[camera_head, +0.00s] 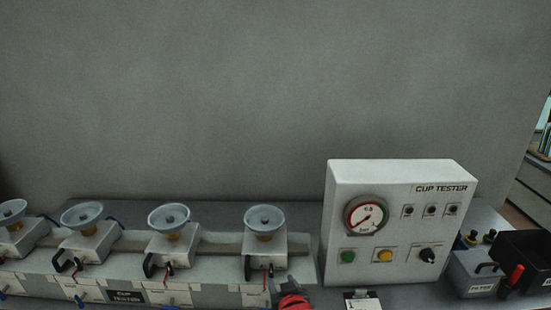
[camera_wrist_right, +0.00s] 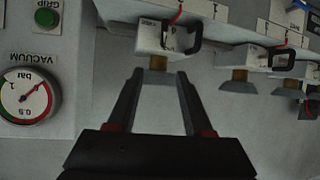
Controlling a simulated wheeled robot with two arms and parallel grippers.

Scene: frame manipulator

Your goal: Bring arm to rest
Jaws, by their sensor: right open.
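My right gripper (camera_wrist_right: 160,78) is open in the right wrist view, its two dark fingers spread and pointing at a cup unit. A grey suction cup (camera_wrist_right: 160,108) on a brass stem (camera_wrist_right: 158,62) shows between the fingers; I cannot tell how far it is from them. In the head view only a red and black part of my right gripper (camera_head: 292,299) shows at the bottom edge, in front of the rightmost cup unit (camera_head: 265,240). My left gripper is not in view.
Several cup units stand in a row on the bench rail (camera_head: 215,272). A white cup tester box (camera_head: 400,225) with a gauge, buttons and a knob stands to their right. A black bin (camera_head: 525,255) and a grey box (camera_head: 474,272) are at far right. A grey wall rises behind.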

